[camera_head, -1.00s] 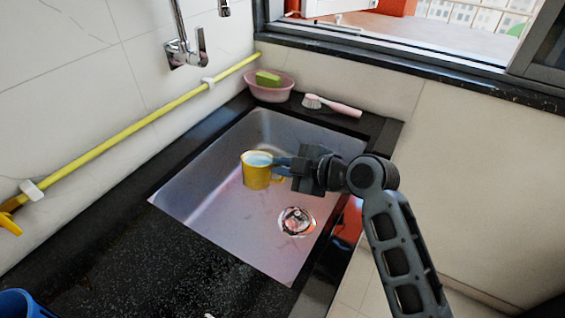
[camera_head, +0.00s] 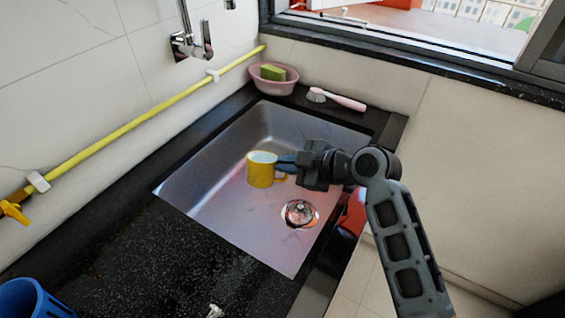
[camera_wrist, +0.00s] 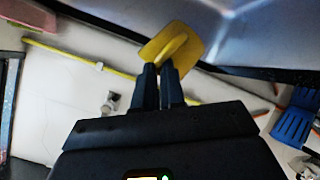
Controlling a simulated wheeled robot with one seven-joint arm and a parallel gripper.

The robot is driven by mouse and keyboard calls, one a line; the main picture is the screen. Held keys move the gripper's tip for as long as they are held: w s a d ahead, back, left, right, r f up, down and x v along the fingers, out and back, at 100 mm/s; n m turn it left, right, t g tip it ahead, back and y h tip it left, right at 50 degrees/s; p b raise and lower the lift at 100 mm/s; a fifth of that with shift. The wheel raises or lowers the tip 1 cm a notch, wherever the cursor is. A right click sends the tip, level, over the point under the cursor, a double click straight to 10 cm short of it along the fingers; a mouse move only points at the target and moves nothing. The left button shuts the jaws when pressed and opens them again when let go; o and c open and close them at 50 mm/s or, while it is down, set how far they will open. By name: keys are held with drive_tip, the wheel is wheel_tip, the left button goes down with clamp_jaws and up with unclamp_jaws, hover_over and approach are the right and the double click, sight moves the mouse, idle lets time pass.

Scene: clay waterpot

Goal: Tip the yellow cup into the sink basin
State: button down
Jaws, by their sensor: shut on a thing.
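The yellow cup (camera_head: 261,175) is held in the air over the sink basin (camera_head: 215,185), close to upright with its pale opening up. I cannot tell whether liquid is in it. My gripper (camera_head: 284,165) comes from the right and is shut on the cup's handle side. In the wrist view, the fingertips (camera_wrist: 164,72) reach the handle of the cup (camera_wrist: 193,47), and the cup's opening is hidden there. The metal drain (camera_head: 299,213) lies in the basin floor, below and right of the cup.
A pink bowl (camera_head: 267,88) with a green sponge (camera_head: 272,73) and a pink-handled brush (camera_head: 340,99) sit behind the basin. A faucet (camera_head: 190,42) and yellow pipe (camera_head: 130,125) are on the left wall. A blue container (camera_head: 28,302) stands front left. The dark counter (camera_head: 175,255) is mostly clear.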

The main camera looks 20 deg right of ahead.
drive_tip(key=shift+w+d+r+m+g+y+p, duration=0.1)
drive_tip(key=shift+w+d+m+g+y+p, duration=0.1)
drive_tip(key=shift+m+g+y+p, duration=0.35)
idle(0.9)
drive_tip(key=shift+m+g, duration=0.25)
drive_tip(key=shift+p, duration=0.3)
drive_tip(key=shift+w+d+f+m+y, duration=0.2)
drive_tip(key=shift+m+y, duration=0.05)
drive_tip(key=shift+m, duration=0.15)
drive_tip(key=shift+g, duration=0.3)
idle(0.4)
drive_tip(key=shift+w+d+f+m+g+y, duration=0.2)
drive_tip(key=shift+m+g+y, duration=0.1)
drive_tip(key=shift+m+y, duration=0.1)
idle(0.5)
drive_tip(key=shift+w+d+f+m+g+y, duration=0.2)
drive_tip(key=shift+m+g+y, duration=0.1)
drive_tip(key=shift+m+g, duration=0.1)
